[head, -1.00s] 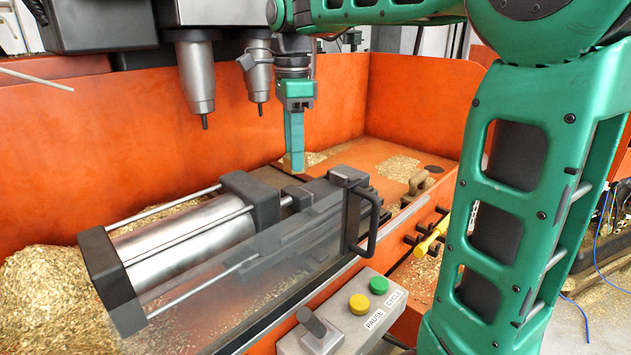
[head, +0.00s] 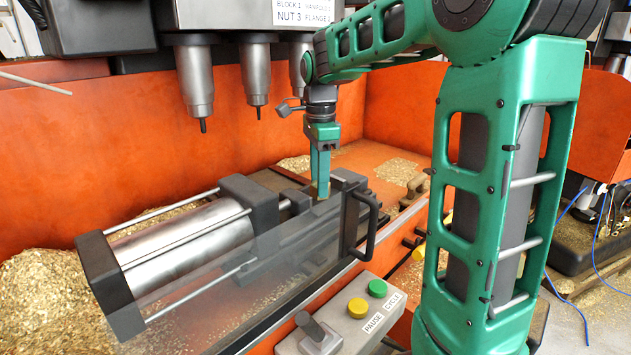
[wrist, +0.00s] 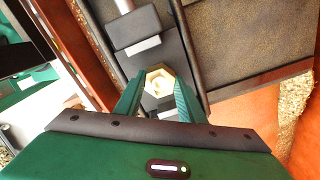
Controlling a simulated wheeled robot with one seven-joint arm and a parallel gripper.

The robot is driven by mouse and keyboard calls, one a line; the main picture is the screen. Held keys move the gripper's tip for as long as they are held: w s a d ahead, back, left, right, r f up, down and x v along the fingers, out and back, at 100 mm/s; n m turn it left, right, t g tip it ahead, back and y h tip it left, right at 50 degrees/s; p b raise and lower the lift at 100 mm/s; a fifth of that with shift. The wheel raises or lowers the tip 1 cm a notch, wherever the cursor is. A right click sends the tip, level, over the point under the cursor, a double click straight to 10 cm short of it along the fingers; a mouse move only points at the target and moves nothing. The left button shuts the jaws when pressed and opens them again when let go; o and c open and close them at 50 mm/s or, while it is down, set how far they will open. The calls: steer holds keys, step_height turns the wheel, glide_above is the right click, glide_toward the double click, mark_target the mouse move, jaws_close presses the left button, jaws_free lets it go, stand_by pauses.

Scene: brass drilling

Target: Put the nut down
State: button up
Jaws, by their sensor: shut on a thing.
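The brass nut (wrist: 158,80) is a hexagon with a hole, gripped between my fingertips in the wrist view. In the head view only a small piece of it shows at the tips, partly hidden by the fingers. My gripper (head: 321,188) is shut on the nut and points down over the dark clamp (head: 345,181) beside the metal cylinder (head: 190,250). In the wrist view, dark clamp blocks (wrist: 134,30) lie just beyond the nut. I cannot tell whether the nut touches the clamp.
Drill spindles (head: 195,75) hang to the left of my gripper. A clear guard with a black handle (head: 370,225) stands in front of the clamp. A control box with a yellow button (head: 358,308) and a green button (head: 377,288) is nearer. Brass chips (head: 40,290) are heaped at left.

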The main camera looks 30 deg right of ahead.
steer(key=o, duration=1.4)
steer(key=shift+f, duration=0.1)
steer(key=shift+c, duration=0.2)
step_height(320, 180, up, 12)
steer(key=shift+s, duration=0.1)
